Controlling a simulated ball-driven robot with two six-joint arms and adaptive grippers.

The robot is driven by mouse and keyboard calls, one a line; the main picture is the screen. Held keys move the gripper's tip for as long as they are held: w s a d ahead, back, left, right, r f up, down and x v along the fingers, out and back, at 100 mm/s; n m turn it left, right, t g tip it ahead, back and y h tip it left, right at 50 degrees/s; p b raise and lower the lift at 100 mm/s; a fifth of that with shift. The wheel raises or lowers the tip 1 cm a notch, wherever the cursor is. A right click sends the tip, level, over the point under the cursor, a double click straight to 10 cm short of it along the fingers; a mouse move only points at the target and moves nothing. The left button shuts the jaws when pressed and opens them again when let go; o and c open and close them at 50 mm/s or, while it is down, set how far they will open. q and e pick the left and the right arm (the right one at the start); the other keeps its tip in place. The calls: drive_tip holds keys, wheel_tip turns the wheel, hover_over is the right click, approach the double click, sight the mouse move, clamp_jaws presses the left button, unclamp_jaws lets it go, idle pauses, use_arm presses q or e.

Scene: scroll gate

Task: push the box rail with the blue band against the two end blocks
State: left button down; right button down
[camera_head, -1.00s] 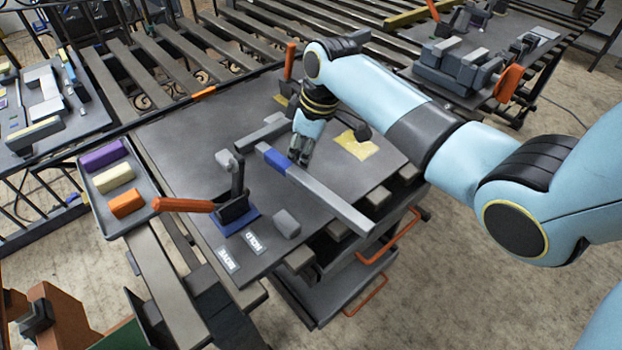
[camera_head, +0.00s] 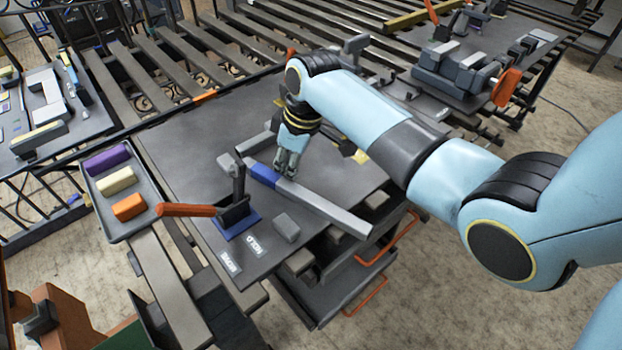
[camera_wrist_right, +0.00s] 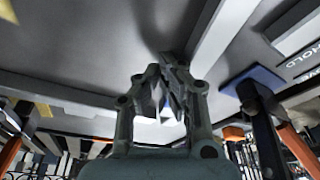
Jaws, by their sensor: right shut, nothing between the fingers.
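The grey box rail (camera_head: 325,206) lies slantwise across the table, with its blue band (camera_head: 263,174) near its left end. One grey end block (camera_head: 228,163) stands just beyond that left end; I cannot tell whether they touch. The other end block (camera_head: 286,228) sits at the near side, with a clear gap to the rail. My right gripper (camera_head: 287,168) is shut and empty, pointing down at the far side of the rail beside the blue band, seemingly against it. Its fingers show in the right wrist view (camera_wrist_right: 165,100), with the rail at upper right. My left gripper is out of view.
A lever with an orange handle (camera_head: 186,210) stands on a blue base (camera_head: 236,226) between the end blocks. Labels reading HOLD (camera_head: 254,244) and MOVE lie near the edge. Another grey bar (camera_head: 256,144) lies behind. A tray (camera_head: 108,226) holds purple, cream and orange blocks.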

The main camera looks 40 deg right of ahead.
drive_tip(key=shift+s+a+p, duration=0.1)
drive_tip(key=shift+a+p, duration=0.25)
drive_tip(key=shift+a, duration=0.8)
drive_tip(key=shift+d, duration=0.15)
drive_tip(key=shift+d, duration=1.1)
drive_tip(key=shift+r+p, duration=0.1)
drive_tip(key=shift+p, duration=0.2)
wheel_tip(320, 180, up, 8)
drive_tip(key=p, duration=0.8)
